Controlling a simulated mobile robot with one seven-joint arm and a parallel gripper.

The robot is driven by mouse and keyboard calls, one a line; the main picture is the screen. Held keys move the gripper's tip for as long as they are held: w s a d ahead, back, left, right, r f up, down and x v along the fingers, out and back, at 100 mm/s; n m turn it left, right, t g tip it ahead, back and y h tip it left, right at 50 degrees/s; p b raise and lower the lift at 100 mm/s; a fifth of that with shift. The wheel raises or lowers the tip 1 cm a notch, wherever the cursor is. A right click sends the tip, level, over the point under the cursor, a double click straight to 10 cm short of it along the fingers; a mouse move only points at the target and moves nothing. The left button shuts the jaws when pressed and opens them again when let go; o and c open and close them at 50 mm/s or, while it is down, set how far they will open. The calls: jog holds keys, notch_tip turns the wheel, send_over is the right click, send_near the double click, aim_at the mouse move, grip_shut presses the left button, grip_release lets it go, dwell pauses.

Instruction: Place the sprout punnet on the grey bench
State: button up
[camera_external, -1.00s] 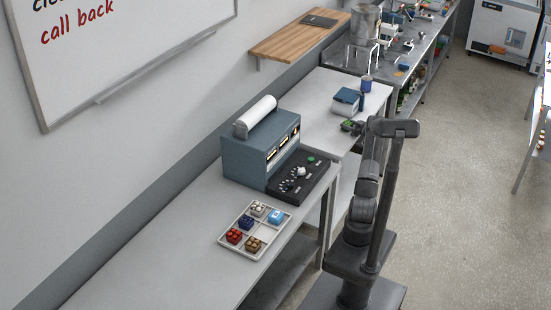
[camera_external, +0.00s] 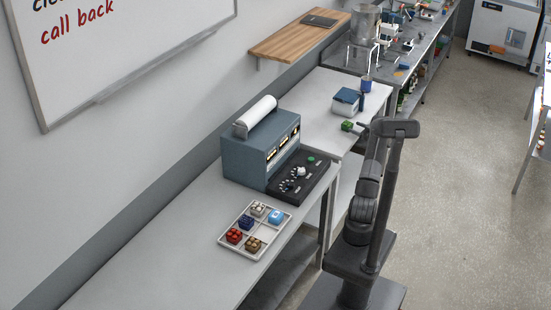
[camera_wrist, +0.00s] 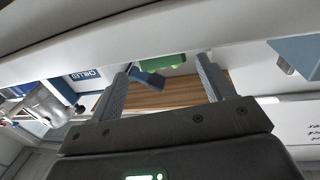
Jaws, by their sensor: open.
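A small green block-like item, which looks like the sprout punnet (camera_external: 347,126), sits on the pale grey bench (camera_external: 318,112) near its front edge, beyond the blue-grey instrument. My gripper (camera_external: 361,126) is just right of it, apart from it. In the wrist view the green item (camera_wrist: 163,63) shows beyond and between the spread fingers of my gripper (camera_wrist: 165,66). The fingers are open and empty. Part of the item is cut off by the pale bench edge in that view.
A blue-and-white box (camera_external: 347,101) and a blue cup (camera_external: 366,84) stand behind the green item. The instrument (camera_external: 260,150) stands to the left. A compartment tray (camera_external: 229,245) with small blocks lies on the nearer bench. Bench space left of the green item is clear.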

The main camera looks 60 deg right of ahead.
jog(key=shift+s+a, duration=0.2)
jog(key=shift+s, duration=1)
jog(key=shift+s+a, duration=0.15)
jog(key=shift+s, duration=1)
jog(key=shift+r, duration=0.1)
